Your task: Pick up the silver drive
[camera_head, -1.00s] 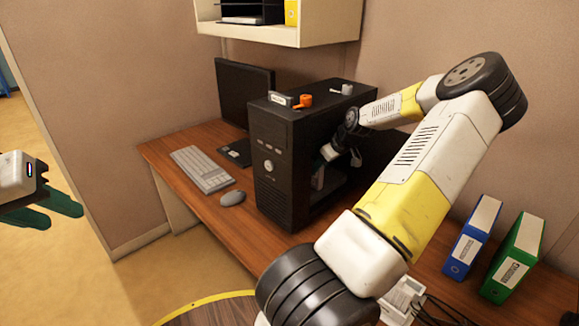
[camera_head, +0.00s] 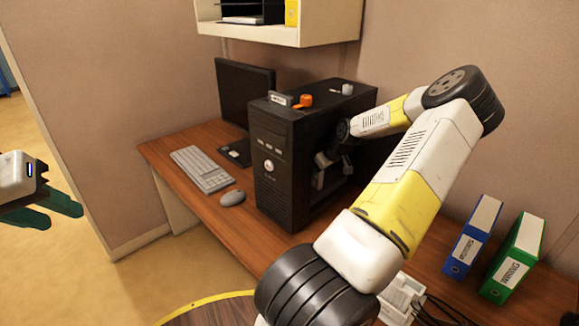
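A black computer tower (camera_head: 272,170) stands upright on the desk with its right side open. A light grey metallic part (camera_head: 319,180) shows inside the opening; I cannot tell for sure that it is the silver drive. My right arm reaches from the lower right to this opening. My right gripper (camera_head: 328,160) is at the opening beside that part, small and mostly hidden, so its fingers cannot be read. My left gripper (camera_head: 58,212) has green fingers, spread apart and empty, at the left edge over the floor, away from the desk.
The wooden desk (camera_head: 222,236) holds a keyboard (camera_head: 202,170), a mouse (camera_head: 232,197) and a monitor (camera_head: 243,90). An orange item (camera_head: 304,101) and small parts sit on the tower. Blue (camera_head: 472,236) and green (camera_head: 513,258) binders stand right. A shelf (camera_head: 280,32) hangs above.

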